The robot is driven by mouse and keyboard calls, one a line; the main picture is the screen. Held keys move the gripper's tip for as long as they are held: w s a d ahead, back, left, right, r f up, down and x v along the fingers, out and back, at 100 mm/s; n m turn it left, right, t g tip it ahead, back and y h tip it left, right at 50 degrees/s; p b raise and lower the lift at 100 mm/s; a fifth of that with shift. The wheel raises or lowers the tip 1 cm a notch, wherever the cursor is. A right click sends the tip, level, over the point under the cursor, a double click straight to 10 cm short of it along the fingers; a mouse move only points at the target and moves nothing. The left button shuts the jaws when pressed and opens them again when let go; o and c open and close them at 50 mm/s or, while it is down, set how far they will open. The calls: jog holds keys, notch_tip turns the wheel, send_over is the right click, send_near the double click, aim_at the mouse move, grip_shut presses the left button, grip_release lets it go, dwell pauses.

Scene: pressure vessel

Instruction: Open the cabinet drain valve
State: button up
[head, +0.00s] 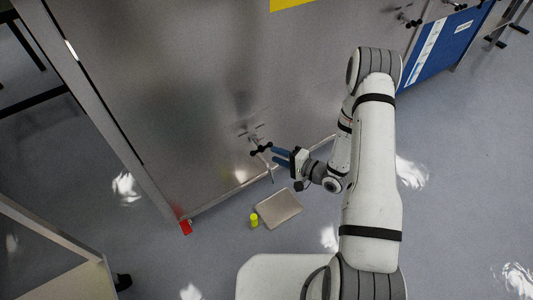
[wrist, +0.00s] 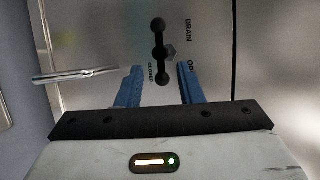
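The drain valve handle (wrist: 159,52) is a black bar with rounded ends on a metal stem. In the wrist view it stands along the picture's vertical, ahead of my gripper (wrist: 157,88). The words DRAIN, CLOSED and part of another word show on the panel around it. In the head view the handle (head: 261,149) sits low on the steel cabinet (head: 190,100), with a thin metal spout below it. My gripper (head: 277,156) has blue fingers, spread apart. Its lower end shows between the fingers in the wrist view; I cannot tell if they touch it.
A flat grey tray (head: 279,208) and a yellow-green cup (head: 254,220) are on the floor below the valve. The metal spout (wrist: 75,75) sticks out at the left in the wrist view. A blue panel (head: 443,45) is at the upper right. Floor at the right is clear.

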aim_at(261, 148)
jog(key=b+x, duration=0.1)
jog(key=x, duration=0.6)
jog(key=shift+b, duration=0.4)
jog(key=shift+w+a, duration=0.1)
jog(key=shift+a, duration=0.1)
jog(key=shift+c, duration=0.5)
